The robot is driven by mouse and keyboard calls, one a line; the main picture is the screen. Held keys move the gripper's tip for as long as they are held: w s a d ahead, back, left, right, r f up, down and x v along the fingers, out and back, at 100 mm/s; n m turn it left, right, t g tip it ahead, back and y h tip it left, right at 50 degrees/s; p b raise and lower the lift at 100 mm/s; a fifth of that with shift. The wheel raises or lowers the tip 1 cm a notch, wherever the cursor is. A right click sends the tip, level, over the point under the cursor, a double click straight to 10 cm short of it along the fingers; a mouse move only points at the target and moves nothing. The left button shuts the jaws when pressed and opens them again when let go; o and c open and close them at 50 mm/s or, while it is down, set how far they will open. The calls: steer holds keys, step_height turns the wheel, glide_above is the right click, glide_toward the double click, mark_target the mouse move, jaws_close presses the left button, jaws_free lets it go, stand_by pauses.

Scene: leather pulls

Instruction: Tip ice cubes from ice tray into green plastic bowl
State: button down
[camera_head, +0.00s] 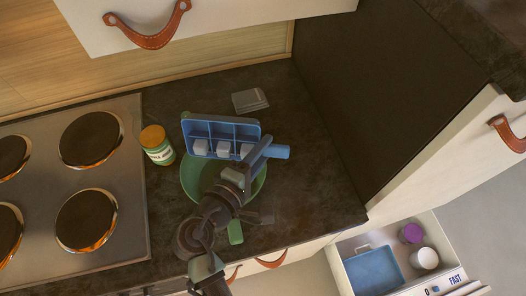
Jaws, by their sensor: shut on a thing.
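The blue ice tray (219,128) is held tilted over the green plastic bowl (195,184), its compartments facing the camera. Several whitish ice cubes (223,147) sit in the lower row of compartments. The tray's handle (279,151) sticks out to the right. My gripper (257,158) is shut on the ice tray near its right end, by the handle. The bowl stands on the dark counter below the tray; my arm and the tray hide much of it, so I cannot tell what is inside.
A jar with an orange lid (155,143) stands left of the bowl, beside the cooktop (74,225). A grey flat object (250,100) lies behind the tray. A tall dark panel stands to the right. An open drawer (433,277) at lower right holds several items.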

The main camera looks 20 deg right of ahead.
steer(key=shift+s+a+f+m+t+h+b, duration=0.25)
steer(key=shift+s+f+t+h+b, duration=0.25)
steer(key=shift+b, duration=2.3)
steer(key=shift+s+a+f+m+t+h+b, duration=0.1)
steer(key=shift+s+f+m+t+h+b, duration=0.4)
steer(key=shift+b, duration=2.25)
